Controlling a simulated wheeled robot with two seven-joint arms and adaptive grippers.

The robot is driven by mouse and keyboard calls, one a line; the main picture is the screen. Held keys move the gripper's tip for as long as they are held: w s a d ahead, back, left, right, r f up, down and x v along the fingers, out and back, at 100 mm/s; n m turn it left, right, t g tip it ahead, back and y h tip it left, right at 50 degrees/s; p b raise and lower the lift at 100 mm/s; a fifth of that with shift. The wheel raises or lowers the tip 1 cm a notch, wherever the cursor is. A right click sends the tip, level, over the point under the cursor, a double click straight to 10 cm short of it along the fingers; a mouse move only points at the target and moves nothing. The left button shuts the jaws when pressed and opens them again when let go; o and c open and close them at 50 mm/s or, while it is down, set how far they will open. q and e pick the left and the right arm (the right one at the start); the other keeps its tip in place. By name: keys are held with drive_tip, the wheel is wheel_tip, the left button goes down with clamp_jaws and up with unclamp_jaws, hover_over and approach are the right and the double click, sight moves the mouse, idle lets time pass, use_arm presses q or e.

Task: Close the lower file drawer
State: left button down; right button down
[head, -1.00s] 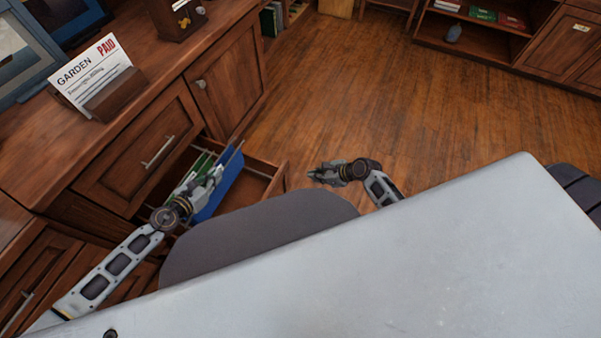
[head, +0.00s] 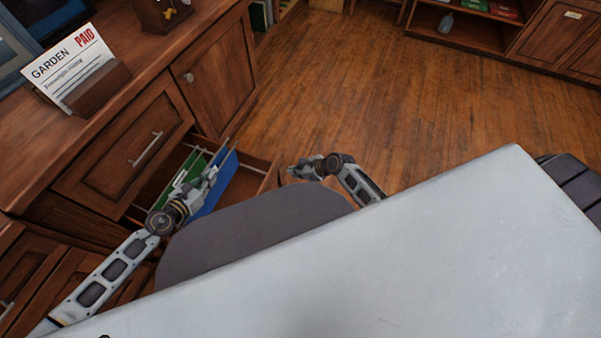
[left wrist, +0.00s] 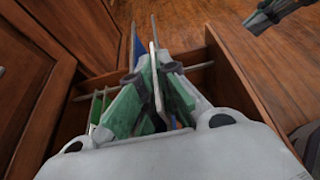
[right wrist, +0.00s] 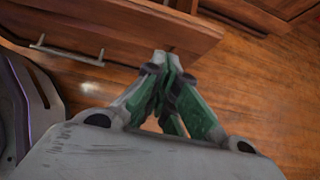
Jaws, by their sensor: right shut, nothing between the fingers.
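The lower file drawer (head: 262,164) stands open below a closed drawer, holding green folders (head: 187,172) and a blue folder (head: 217,185). My left gripper (head: 211,174) is over the folders inside it. In the left wrist view, its fingers (left wrist: 158,68) nearly meet around a thin pale strip; I cannot tell if they grip it. My right gripper (head: 293,171) is shut and empty, just outside the drawer's right end. In the right wrist view, its fingertips (right wrist: 163,60) are near a wooden panel (right wrist: 120,28) with a metal handle (right wrist: 65,50). My body hides the drawer's near part.
The closed upper drawer (head: 125,150) and a cabinet door (head: 212,75) are beside the open drawer. A card holder with a GARDEN card (head: 70,68) stands on the counter. The wood floor (head: 370,90) is clear up to the far bookcase (head: 470,35).

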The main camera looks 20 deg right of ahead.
sight(277, 170)
use_arm(q)
drive_tip(key=shift+f, duration=0.35)
drive_tip(key=shift+f+b, duration=0.7)
drive_tip(key=shift+b, duration=0.2)
use_arm(e)
drive_tip(key=shift+w+a+f, duration=0.2)
drive_tip(key=shift+w+a, duration=0.65)
drive_tip(key=shift+w+a+f, duration=0.15)
drive_tip(key=shift+w+a, duration=0.65)
use_arm(q)
drive_tip(key=shift+r, duration=0.1)
